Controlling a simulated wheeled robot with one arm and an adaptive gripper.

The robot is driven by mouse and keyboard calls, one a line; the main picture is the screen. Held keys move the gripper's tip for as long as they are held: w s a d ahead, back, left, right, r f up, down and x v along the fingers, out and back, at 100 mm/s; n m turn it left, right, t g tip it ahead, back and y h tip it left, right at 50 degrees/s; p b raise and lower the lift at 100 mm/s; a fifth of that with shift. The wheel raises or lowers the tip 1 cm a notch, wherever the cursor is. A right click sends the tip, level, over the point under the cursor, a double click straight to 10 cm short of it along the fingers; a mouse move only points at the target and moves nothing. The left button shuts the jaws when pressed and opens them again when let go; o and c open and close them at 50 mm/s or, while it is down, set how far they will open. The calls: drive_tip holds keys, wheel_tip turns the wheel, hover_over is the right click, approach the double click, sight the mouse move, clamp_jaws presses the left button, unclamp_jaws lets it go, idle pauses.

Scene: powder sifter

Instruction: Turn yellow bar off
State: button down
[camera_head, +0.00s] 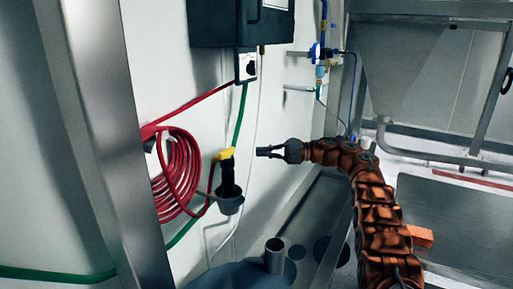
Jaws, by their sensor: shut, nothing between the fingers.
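The yellow bar (226,154) sits on top of a black fitting (228,180) near the wall, left of the picture's middle. It is small here, and its exact angle is hard to read. My gripper (260,152) is at the end of my orange-brown arm, just right of the bar and at about the same height. Its fingers point left toward the bar, with a small gap in the picture between them. The fingers are together and hold nothing. How far apart they are in depth I cannot tell.
A coiled red hose (178,172) hangs on the wall left of the bar. A grey cup-like holder (230,205) is below the fitting. A dark box (240,22) is above. A metal post (105,140) stands at the left. A grey hopper (395,65) stands at the right.

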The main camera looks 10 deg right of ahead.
drive_tip(key=d+p, duration=0.1)
drive_tip(key=p, duration=0.2)
drive_tip(key=w+d+p, duration=0.1)
drive_tip(key=p, duration=0.2)
drive_tip(key=w+d+p, duration=0.1)
drive_tip(key=d+p, duration=0.1)
drive_tip(key=p, duration=0.1)
drive_tip(key=shift+d+r, duration=0.1)
drive_tip(key=shift+r, duration=0.05)
drive_tip(key=shift+p, duration=0.35)
